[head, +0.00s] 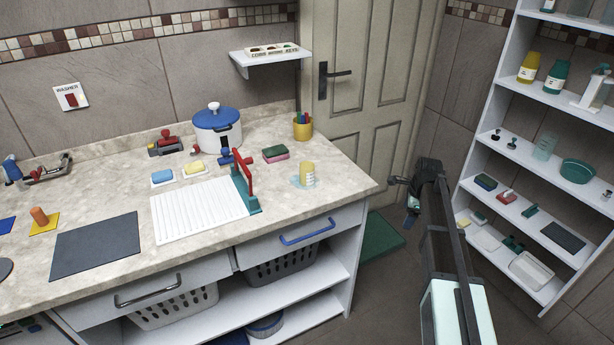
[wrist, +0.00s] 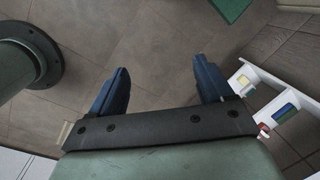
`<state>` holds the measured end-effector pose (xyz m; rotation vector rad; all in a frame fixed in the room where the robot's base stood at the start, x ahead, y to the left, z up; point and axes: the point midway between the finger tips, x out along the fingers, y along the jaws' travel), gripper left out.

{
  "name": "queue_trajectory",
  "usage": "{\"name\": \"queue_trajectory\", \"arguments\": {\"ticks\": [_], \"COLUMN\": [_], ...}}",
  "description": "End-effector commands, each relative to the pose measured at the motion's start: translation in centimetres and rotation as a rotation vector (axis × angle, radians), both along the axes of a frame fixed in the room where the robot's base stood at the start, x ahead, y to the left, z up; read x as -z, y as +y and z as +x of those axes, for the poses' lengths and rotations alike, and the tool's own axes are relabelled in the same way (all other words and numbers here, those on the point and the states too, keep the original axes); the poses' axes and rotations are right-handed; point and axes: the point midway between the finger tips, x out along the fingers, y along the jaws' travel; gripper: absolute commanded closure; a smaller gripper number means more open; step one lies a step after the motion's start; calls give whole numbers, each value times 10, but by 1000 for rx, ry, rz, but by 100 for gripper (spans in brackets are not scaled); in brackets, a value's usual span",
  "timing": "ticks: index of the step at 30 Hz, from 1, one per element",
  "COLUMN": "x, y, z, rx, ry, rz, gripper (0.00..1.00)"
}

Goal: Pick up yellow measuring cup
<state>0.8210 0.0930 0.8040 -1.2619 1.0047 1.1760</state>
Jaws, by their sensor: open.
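The yellow measuring cup (head: 307,174) stands on the counter near its right end in the head view. It has pale markings on its side, and a light blue patch lies around its base. My gripper (head: 411,214) is off the counter to the right of the cup, over the floor between the counter and the shelf unit. In the wrist view my gripper (wrist: 160,66) has its two blue fingers spread wide, with only floor tiles between them. The cup does not show in the wrist view.
A red-handled teal tool (head: 243,190) stands left of the cup, beside a white ribbed board (head: 195,212). A sponge (head: 275,153) and a yellow pot of pens (head: 303,128) are behind it. A loaded shelf unit (head: 500,190) stands right. A green mat (head: 382,238) lies on the floor.

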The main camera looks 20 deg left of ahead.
Motion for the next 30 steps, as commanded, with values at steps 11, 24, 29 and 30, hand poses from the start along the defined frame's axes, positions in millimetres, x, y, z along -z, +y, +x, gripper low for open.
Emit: {"name": "queue_trajectory", "arguments": {"ticks": [11,24,29,30], "x": [-154,-261,-269,-269], "y": [92,276,300,303], "z": [39,-43,-61,-63], "rx": [227,249,238,237], "ry": [-50,106,138,142], "rz": [120,204,204,202], "gripper": [20,20,20,20]}}
